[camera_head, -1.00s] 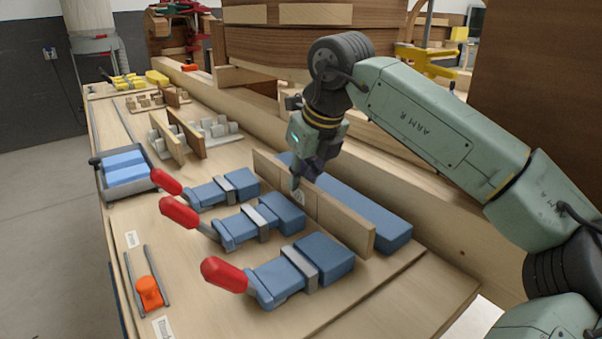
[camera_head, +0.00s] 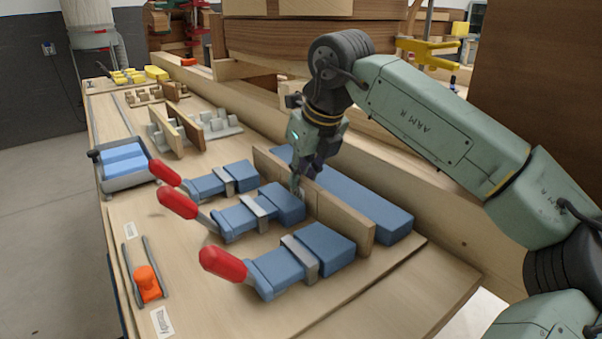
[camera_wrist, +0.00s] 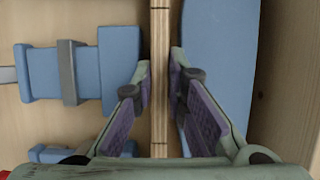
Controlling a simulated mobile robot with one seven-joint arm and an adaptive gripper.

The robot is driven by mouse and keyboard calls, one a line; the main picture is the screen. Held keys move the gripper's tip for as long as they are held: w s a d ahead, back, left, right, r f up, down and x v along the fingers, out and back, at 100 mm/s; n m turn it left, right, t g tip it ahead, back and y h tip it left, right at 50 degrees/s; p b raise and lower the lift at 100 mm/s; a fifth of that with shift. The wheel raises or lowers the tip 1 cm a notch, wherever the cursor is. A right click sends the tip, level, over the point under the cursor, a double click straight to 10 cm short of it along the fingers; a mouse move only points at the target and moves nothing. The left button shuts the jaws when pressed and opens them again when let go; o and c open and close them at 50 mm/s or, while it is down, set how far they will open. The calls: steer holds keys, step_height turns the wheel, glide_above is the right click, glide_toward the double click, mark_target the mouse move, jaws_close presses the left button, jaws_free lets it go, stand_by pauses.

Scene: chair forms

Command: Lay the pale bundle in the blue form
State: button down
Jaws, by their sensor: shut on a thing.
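The pale bundle (camera_head: 342,214) is a long stack of thin wood strips standing on edge. It also shows as a layered strip in the wrist view (camera_wrist: 160,100). My gripper (camera_head: 298,184) is shut on it near its middle; in the wrist view its two fingers (camera_wrist: 161,76) press from both sides. The blue form has a long blue block (camera_head: 385,208) behind the bundle and blue clamp blocks (camera_head: 325,246) with red handles in front. The bundle stands in the gap between them, roughly parallel to the long block. Whether its lower edge touches the base is hidden.
The red handles (camera_head: 223,264) stick out to the left. A grey tray (camera_head: 124,178) with blue blocks and an orange tool (camera_head: 147,282) lie near the table's left edge. Other pale boards (camera_head: 168,135) stand in a grey rack behind. A wooden rail (camera_head: 440,240) runs along the right.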

steer(key=shift+f, duration=0.1)
steer(key=c, duration=1.5)
jaws_free()
steer(key=shift+c, duration=0.2)
